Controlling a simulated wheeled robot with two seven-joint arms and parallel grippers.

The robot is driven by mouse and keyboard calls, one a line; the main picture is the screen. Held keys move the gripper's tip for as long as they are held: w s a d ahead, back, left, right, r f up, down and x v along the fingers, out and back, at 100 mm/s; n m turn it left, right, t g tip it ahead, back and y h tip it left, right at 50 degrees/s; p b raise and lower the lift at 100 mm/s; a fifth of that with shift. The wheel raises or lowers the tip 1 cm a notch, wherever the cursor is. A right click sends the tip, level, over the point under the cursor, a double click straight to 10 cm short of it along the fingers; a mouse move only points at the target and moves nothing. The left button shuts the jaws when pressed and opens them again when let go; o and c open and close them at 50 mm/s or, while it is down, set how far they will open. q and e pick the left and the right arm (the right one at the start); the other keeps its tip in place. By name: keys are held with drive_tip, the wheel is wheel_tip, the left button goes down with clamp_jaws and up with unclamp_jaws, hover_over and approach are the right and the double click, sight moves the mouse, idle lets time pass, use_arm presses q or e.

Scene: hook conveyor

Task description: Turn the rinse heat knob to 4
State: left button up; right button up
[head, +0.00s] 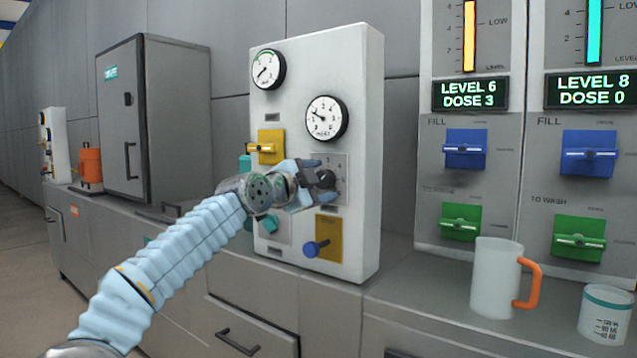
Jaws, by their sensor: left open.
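The rinse heat knob (326,179) appears to be the dark round knob on a grey dial plate (341,165) with small numbers around it, on the white control panel (367,140). My left gripper (318,177) is at this knob, with its open fingers above and below it. I cannot tell whether the fingers touch the knob. The gripper hides the left part of the dial, and the knob's setting is not readable. My right gripper is not in view.
The panel also carries two gauges (326,118), a yellow switch (267,147) and a blue-knobbed lever (312,249). At right are dispensers with blue (466,149) and green handles (460,222). A jug (494,280) and a cup (605,315) stand on the counter.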

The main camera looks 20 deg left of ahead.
use_arm(q)
drive_tip(key=shift+s, duration=0.1)
drive_tip(key=b+v, duration=0.7)
drive_tip(key=v, duration=0.6)
drive_tip(key=shift+s+b, duration=0.3)
drive_tip(key=shift+b, duration=0.1)
drive_tip(key=shift+a, duration=0.1)
